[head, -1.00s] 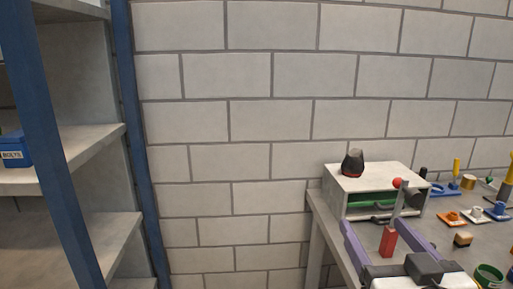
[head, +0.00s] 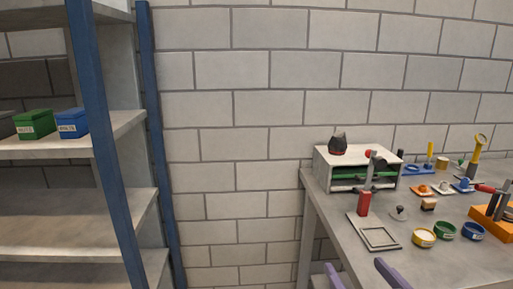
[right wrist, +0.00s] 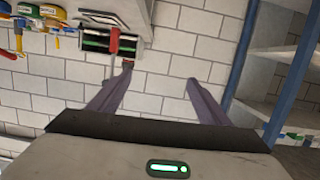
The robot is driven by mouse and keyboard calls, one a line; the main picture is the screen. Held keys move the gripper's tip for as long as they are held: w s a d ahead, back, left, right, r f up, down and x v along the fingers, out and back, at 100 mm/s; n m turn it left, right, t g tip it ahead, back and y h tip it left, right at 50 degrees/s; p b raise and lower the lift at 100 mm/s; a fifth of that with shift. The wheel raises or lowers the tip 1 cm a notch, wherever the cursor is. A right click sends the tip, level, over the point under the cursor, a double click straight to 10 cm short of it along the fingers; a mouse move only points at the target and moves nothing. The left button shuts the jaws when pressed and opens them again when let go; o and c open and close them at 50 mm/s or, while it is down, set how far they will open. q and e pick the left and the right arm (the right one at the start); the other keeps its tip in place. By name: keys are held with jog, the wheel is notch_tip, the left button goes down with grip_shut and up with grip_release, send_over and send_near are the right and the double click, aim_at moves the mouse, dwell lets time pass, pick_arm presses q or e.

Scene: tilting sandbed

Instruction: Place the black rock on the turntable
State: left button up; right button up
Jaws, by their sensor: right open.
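A dark, pointed lump with a reddish band (head: 338,143), the likely black rock, stands on top of a white box (head: 322,171) at the back left of the table. I cannot tell for sure which thing is the turntable; a small grey disc with a knob (head: 398,213) lies on the table. My right gripper (head: 364,270) shows its two purple fingers apart and empty at the lower edge of the head view, short of the table's things. My left gripper is out of view.
A tool with a red handle (head: 364,203) stands before the box. A grey square frame (head: 379,237), several small bowls (head: 424,238) and an orange block (head: 487,219) lie on the table. A blue-posted shelf (head: 104,150) with bins (head: 36,124) stands left. Open space separates shelf and table.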

jog(key=s+a+f+n+g+y, duration=0.15)
jog(key=s+f, duration=0.25)
jog(key=f, duration=0.7)
jog(key=s+f+m+g, duration=0.1)
jog(key=s+f+g, duration=0.3)
jog(key=f, duration=0.7)
jog(key=s+f+g, duration=0.1)
jog(key=s+f, duration=1.1)
jog(key=s, duration=0.1)
jog(key=shift+a+f, duration=0.35)
jog(key=shift+n, duration=0.25)
